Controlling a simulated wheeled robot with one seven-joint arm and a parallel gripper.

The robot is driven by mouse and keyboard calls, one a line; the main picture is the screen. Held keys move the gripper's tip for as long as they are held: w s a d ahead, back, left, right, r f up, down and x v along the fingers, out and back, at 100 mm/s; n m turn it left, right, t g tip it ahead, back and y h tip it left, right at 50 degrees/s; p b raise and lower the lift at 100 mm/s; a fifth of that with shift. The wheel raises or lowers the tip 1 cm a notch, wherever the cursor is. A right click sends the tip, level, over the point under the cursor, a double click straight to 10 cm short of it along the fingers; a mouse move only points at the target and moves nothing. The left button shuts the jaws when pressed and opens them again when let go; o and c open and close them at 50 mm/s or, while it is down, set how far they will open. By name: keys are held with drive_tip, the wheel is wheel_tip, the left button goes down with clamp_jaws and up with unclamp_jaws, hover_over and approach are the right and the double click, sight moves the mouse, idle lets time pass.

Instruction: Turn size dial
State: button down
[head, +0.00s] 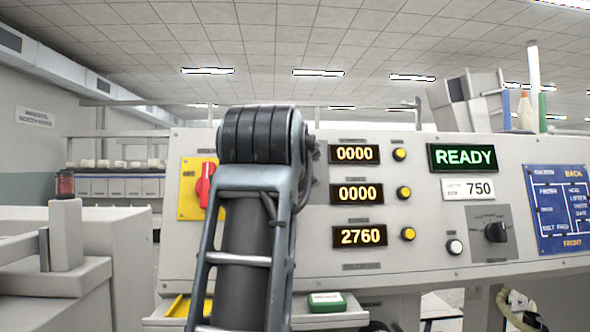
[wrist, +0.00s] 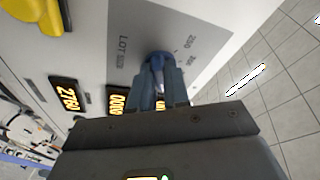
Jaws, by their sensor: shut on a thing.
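I cannot read where the dial points. In the head view my arm covers the dial and gripper; only a strip of the grey plate shows beside the arm. A white card (head: 481,188) on the panel reads 750.
Displays reading 0000 (head: 354,154), 0000 (head: 357,194) and 2760 (head: 360,236) stand right of my arm, with yellow buttons beside them. A green READY sign (head: 462,158) and another black knob (head: 496,232) are farther right. A red switch (head: 203,186) on yellow is left.

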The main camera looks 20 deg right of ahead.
drive_tip(key=c, duration=1.1)
unclamp_jaws()
drive_tip(key=f+v, duration=0.1)
drive_tip(key=v, duration=0.6)
drive_tip(key=shift+s+a+r+b, duration=0.15)
drive_tip(key=shift+s+r+b, duration=0.2)
drive_tip(key=shift+r, duration=0.1)
